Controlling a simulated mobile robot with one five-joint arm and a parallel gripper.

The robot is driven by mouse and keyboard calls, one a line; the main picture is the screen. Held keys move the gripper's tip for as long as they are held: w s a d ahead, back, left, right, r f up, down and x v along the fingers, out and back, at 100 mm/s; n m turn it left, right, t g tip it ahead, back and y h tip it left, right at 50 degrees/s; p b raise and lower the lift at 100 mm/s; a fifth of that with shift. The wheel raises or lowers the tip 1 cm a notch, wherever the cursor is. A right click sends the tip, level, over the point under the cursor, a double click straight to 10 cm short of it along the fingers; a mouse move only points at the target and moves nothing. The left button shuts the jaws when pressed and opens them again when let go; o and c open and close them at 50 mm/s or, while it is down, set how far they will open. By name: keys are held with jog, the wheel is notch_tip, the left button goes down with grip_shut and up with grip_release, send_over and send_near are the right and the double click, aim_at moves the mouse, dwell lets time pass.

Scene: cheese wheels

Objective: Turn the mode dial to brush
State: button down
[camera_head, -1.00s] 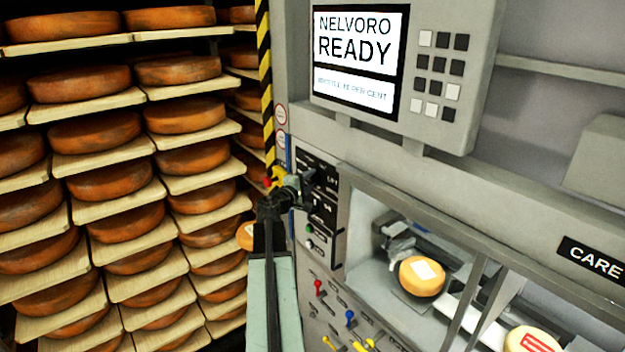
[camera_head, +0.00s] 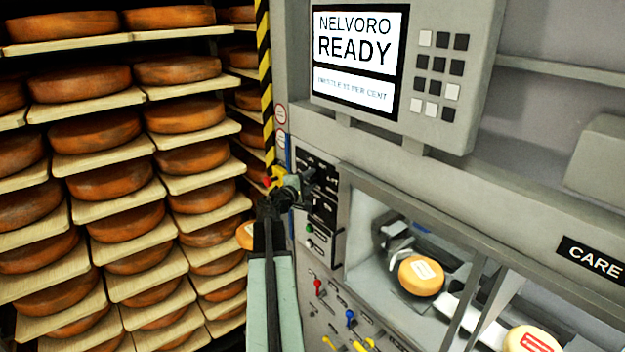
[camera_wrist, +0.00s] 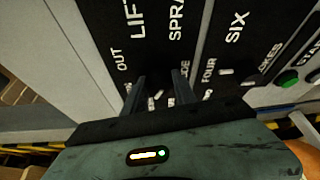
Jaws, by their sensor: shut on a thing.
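The black control panel (camera_head: 325,210) is left of the machine's window. My gripper (camera_head: 306,180) is at its upper part, and its fingers are small and dark there. In the wrist view my gripper (camera_wrist: 159,78) has its two fingers against the black panel (camera_wrist: 150,45), by the labels LIFT and SPRAY, with a gap between them. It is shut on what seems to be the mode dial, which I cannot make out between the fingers. Part of the lettering is hidden by the fingers and gripper body, so the dial's setting cannot be read. No full word BRUSH is legible.
The screen (camera_head: 360,50) reads NELVORO READY. A cheese wheel (camera_head: 421,276) sits behind the window, another (camera_head: 531,339) at lower right. Green (camera_head: 309,228), red (camera_head: 318,286) and blue (camera_head: 350,318) controls lie below. Cheese shelves (camera_head: 95,160) fill the left.

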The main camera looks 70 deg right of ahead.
jog(key=shift+a+f, duration=0.1)
dwell(0.3)
jog(key=c, duration=1)
grip_release()
jog(key=shift+w, duration=0.1)
jog(key=v, duration=0.7)
jog(key=shift+a, duration=0.35)
